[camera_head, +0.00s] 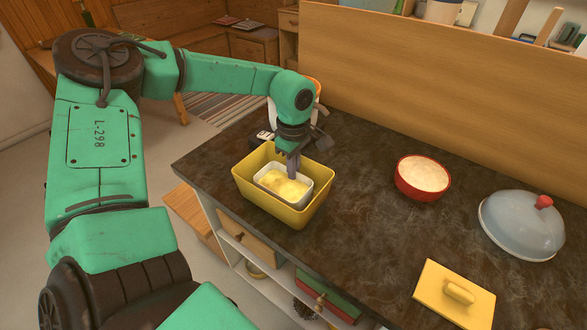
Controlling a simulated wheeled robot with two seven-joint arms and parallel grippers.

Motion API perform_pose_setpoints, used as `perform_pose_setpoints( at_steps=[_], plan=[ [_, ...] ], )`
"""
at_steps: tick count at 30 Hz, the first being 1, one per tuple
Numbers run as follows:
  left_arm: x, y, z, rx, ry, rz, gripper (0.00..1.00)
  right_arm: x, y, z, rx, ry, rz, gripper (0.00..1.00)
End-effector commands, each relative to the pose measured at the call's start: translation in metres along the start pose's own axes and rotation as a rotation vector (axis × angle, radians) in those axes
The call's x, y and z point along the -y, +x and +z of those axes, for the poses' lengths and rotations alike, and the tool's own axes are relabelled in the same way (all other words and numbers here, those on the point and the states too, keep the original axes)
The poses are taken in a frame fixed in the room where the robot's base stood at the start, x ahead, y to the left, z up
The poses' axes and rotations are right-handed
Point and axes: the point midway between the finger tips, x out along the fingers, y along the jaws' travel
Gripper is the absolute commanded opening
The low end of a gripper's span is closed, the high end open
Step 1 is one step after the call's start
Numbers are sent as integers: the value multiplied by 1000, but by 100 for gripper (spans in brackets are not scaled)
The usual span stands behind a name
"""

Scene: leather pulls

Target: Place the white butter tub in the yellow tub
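The white butter tub (270,177), a small rectangular tub with pale yellow contents, is inside the yellow tub (262,204) near the counter's left corner. It looks roughly level; whether it rests on the bottom cannot be told. My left gripper (293,172) points down at the far right side of the white tub, with its fingers at the rim. I cannot tell whether the fingers grip the rim or stand apart from it. My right gripper is not in view.
A red bowl (423,186) with pale contents, a grey dome lid (518,226) with a red knob and a yellow lid (440,296) stand on the dark counter (350,225). A wooden panel (420,85) bounds the back. An orange and white object is partly hidden behind my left wrist.

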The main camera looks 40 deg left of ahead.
Motion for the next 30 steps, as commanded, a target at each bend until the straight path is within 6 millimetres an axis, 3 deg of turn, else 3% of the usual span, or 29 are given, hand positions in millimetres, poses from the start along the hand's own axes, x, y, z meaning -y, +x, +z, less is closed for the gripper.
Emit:
perform_pose_setpoints(
  at_steps=[9, 11, 20, 22, 25, 30],
  plan=[
    [-1, 3, 0, 1, 0, 2, 0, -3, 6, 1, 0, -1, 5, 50],
    [0, 2, 0, 1, -1, 2, 16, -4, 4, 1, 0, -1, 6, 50],
    [0, 1, 0, 0, 0, 1, 16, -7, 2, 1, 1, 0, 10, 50],
    [0, -5, 0, 0, 0, 0, 16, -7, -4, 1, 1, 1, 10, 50],
    [-2, -18, 0, 0, -2, 7, 16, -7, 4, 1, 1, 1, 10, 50],
    [-2, -64, 0, -1, 0, 8, 16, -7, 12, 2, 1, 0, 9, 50]
  ],
)
